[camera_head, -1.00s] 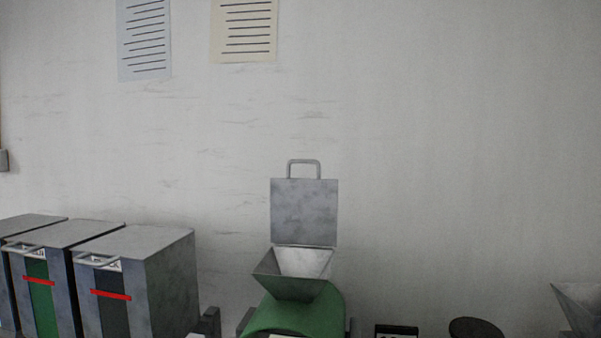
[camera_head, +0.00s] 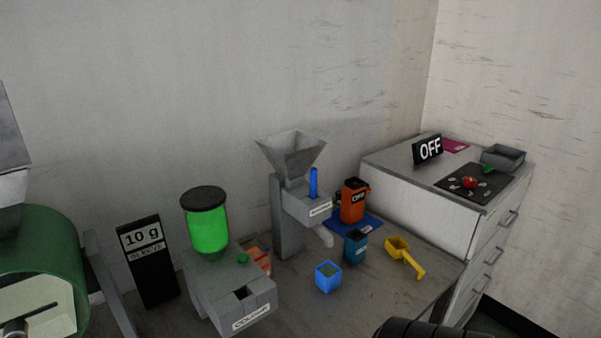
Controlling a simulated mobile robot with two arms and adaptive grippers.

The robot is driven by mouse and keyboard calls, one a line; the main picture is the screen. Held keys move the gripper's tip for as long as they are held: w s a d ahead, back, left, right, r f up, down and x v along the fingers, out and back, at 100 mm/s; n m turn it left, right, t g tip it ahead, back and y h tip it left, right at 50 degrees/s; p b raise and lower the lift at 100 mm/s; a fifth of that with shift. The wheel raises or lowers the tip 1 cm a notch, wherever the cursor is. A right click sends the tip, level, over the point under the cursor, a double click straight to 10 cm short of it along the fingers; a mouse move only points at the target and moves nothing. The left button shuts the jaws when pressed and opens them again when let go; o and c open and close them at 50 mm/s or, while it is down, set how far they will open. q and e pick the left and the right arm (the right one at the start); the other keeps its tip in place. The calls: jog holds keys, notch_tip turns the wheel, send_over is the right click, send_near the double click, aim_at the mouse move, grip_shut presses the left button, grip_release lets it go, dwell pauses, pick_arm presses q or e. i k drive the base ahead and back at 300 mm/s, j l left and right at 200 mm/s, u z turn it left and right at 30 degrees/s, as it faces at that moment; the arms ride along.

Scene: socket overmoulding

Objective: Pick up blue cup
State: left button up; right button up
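A small bright blue, square, open-topped cup (camera_head: 328,279) stands upright on the grey table, in front of the grey hopper machine. A dark rounded part at the bottom edge looks like part of my arm, but no fingertips show. Neither gripper is in view.
A grey machine with a hopper (camera_head: 291,150) stands behind the cup. A dispenser with a green cylinder (camera_head: 207,222) stands to the left. A yellow scoop (camera_head: 403,255) and an orange container (camera_head: 353,201) are to the right. A drawer cabinet (camera_head: 432,205) borders the table.

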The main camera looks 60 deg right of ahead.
aim_at(328, 274)
jog(key=z, duration=2.05)
jog(key=u, duration=1.85)
jog(key=z, duration=1.85)
jog(key=i+l+u, duration=0.1)
jog(key=l+u, duration=0.4)
jog(key=u, duration=0.2)
jog(key=l+u, duration=0.35)
jog(key=i+j, duration=0.05)
jog(key=j, duration=0.05)
